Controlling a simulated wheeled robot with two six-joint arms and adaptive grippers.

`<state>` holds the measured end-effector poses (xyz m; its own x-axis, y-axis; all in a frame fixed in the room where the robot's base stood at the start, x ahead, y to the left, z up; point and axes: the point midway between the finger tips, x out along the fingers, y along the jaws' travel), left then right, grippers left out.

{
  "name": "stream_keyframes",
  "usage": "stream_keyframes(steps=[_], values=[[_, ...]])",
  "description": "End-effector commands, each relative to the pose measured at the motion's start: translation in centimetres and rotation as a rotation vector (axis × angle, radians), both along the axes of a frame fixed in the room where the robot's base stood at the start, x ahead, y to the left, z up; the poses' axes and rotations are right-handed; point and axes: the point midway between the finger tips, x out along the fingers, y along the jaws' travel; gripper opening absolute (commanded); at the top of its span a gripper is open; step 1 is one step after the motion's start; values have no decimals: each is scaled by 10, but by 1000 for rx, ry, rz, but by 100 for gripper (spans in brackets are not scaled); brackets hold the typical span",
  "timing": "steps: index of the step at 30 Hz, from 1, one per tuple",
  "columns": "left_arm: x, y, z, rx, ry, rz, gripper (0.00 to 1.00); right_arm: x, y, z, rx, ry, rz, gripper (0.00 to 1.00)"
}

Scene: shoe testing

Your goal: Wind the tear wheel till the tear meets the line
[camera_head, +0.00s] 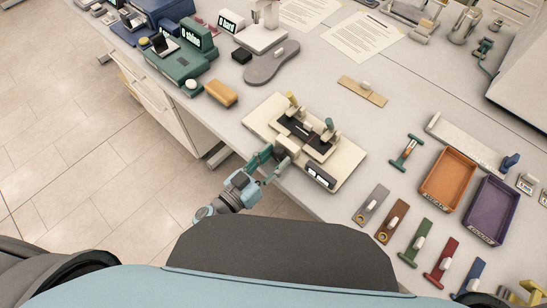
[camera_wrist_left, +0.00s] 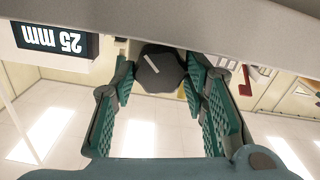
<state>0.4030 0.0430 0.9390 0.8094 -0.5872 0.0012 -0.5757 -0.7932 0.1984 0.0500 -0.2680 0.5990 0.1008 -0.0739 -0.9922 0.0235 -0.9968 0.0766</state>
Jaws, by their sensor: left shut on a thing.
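The tear tester has a cream base (camera_head: 347,172) on the table near its front edge. On it are a dark bed and two clamps, one yellow (camera_head: 292,99) and one green (camera_head: 328,124). Its small display (camera_head: 319,176) reads 25 mm, upside down, in the left wrist view (camera_wrist_left: 50,40). The dark tear wheel (camera_wrist_left: 157,72) with a white mark shows there between the fingers. My left gripper (camera_head: 268,160) is shut on the wheel at the tester's front side. The tear and the line are too small to make out. My right gripper is not in view.
An orange tray (camera_head: 449,178) and a purple tray (camera_head: 493,211) stand at the right. Several coloured strips, including a green one (camera_head: 415,244), lie in front of them. A tan block (camera_head: 221,92) and a grey sole (camera_head: 272,65) lie left of and behind the tester.

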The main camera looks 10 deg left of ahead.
Motion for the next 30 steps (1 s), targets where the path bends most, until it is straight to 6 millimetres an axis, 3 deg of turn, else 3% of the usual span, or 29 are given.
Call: stream_keyframes(steps=[8, 30], values=[[0, 0, 1, 59, -44, 0, 12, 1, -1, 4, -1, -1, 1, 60], [0, -1, 1, 449, -327, 1, 12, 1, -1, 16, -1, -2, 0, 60]])
